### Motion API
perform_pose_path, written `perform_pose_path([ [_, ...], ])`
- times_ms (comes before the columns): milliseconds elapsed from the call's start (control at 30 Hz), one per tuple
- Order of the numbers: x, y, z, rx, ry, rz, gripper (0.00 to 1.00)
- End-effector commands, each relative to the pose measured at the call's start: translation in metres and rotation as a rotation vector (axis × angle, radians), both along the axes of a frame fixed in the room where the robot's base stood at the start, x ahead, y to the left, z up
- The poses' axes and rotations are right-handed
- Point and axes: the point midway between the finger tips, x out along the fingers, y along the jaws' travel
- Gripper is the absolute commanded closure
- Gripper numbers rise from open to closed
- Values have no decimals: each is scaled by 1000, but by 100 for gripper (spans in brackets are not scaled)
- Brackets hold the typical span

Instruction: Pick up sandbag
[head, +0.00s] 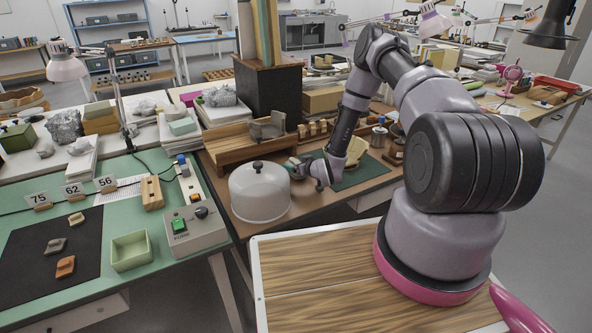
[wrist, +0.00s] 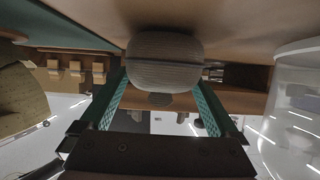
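My gripper (wrist: 160,80) has two green textured fingers, seen from the wrist, set well apart. A grey, rounded, woven-looking bag with a dark seam, which I take as the sandbag (wrist: 165,60), lies between or just beyond the fingertips. The tips reach close to both its sides. I cannot tell whether they press on it. In the head view my gripper (head: 300,167) is low over the brown bench, just right of the clear dome (head: 260,192). The bag is not clearly visible there.
The dome also shows close by in the wrist view (wrist: 298,105), at the right. A wooden rack (head: 225,142) runs behind my gripper, and a dark green mat (head: 357,172) lies to the right. A control box (head: 193,226) stands on the left bench.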

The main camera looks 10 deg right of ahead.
Motion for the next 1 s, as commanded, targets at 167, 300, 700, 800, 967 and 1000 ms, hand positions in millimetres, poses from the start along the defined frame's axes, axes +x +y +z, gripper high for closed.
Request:
perform_pose_path([
  [167,0,0,0,0,0,0,76],
  [300,1,0,1,0,-3,0,100],
  [700,1,0,15,0,-4,1,100],
  [800,1,-1,30,-1,-7,0,100],
  [967,1,-1,63,-1,-6,1,100],
  [1000,1,0,71,-1,-7,2,100],
])
